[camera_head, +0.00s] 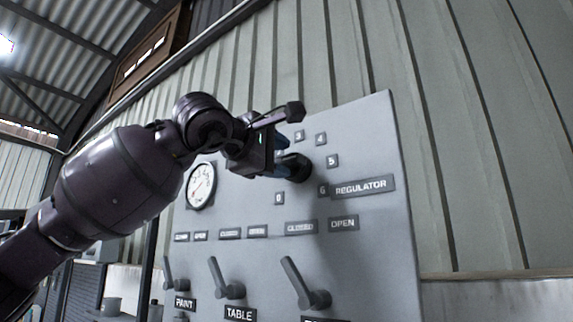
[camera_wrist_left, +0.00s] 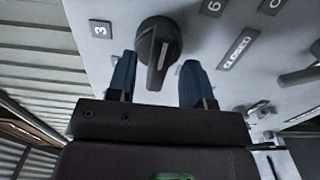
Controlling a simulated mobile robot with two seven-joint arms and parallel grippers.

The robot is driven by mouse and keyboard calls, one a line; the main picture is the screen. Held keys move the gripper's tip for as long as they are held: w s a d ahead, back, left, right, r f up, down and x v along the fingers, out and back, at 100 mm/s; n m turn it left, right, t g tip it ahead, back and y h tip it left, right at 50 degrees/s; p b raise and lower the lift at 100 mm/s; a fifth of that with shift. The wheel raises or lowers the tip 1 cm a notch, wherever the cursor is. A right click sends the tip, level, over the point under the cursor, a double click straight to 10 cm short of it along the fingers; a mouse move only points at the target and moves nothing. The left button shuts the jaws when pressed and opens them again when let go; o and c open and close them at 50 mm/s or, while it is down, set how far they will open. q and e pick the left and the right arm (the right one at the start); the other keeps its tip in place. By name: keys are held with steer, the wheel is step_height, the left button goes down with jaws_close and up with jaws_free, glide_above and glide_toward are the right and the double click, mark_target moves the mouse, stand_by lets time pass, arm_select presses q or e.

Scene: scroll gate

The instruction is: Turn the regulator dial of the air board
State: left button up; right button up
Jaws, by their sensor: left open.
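The regulator dial (camera_head: 297,168) is a dark round knob on the upper part of the grey air board (camera_head: 385,140), left of the REGULATOR label (camera_head: 361,187). My left gripper (camera_head: 281,162) is at the dial and partly hides it in the head view. In the left wrist view the dial (camera_wrist_left: 160,40) has a raised grip bar and lies ahead of and between the two blue fingers of my left gripper (camera_wrist_left: 158,66). The fingers are open, one on each side, with visible gaps to the bar. My right gripper is not in view.
A round gauge (camera_head: 201,185) is left of the dial. Below are several lever handles, including the TABLE lever (camera_head: 226,280) and one to its right (camera_head: 305,284). Small number plates surround the dial. A corrugated wall (camera_head: 480,140) stands behind the board.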

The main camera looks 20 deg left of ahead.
arm_select(q)
steer(key=b+v, duration=0.1)
steer(key=v, duration=0.7)
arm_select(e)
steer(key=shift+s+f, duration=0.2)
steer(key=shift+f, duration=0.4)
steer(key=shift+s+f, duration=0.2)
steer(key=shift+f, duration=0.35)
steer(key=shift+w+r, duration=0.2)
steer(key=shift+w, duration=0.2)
